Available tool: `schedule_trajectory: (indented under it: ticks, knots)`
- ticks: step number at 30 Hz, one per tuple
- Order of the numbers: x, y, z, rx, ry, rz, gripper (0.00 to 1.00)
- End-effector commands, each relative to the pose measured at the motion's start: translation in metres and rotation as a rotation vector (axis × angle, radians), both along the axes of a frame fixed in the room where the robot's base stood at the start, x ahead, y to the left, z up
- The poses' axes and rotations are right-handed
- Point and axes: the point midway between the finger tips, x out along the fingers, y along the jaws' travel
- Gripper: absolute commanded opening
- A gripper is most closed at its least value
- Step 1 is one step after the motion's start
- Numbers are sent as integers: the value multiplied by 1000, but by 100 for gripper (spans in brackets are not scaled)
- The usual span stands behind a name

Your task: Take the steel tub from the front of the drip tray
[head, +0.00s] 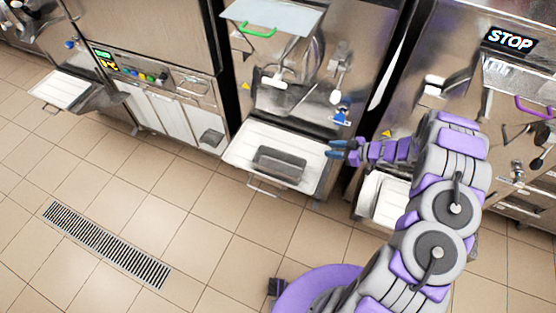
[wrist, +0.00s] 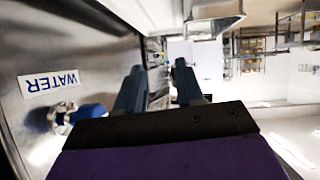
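The steel tub (head: 279,163) is a grey rectangular pan. It sits on the white drip tray (head: 243,147) of the middle freezer, toward the tray's front edge. My gripper (head: 331,149) is just right of the tray in the head view, apart from the tub. In the wrist view its two blue-grey fingers (wrist: 160,75) stand apart with nothing between them. The tub cannot be made out in the wrist view.
A blue-handled tap (head: 341,117) is close above my gripper; a WATER label (wrist: 50,82) shows in the wrist view. Another tray (head: 386,197) is partly behind my arm. Another freezer's tray (head: 62,89) juts out at left. The tiled floor (head: 215,225) in front is clear.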

Motion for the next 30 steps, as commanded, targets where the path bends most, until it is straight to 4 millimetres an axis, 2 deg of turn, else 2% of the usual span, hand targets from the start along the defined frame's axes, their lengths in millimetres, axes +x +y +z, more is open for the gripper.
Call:
schedule_trajectory:
  ticks: [3,8,15,21,30]
  knots:
    - [-19,12,-5,74,21,57,37]
    - [-27,30,-10,103,32,89,37]
    - [-15,72,-27,101,32,92,37]
    - [-4,100,-43,106,33,91,37]
    - [6,128,-55,105,30,86,37]
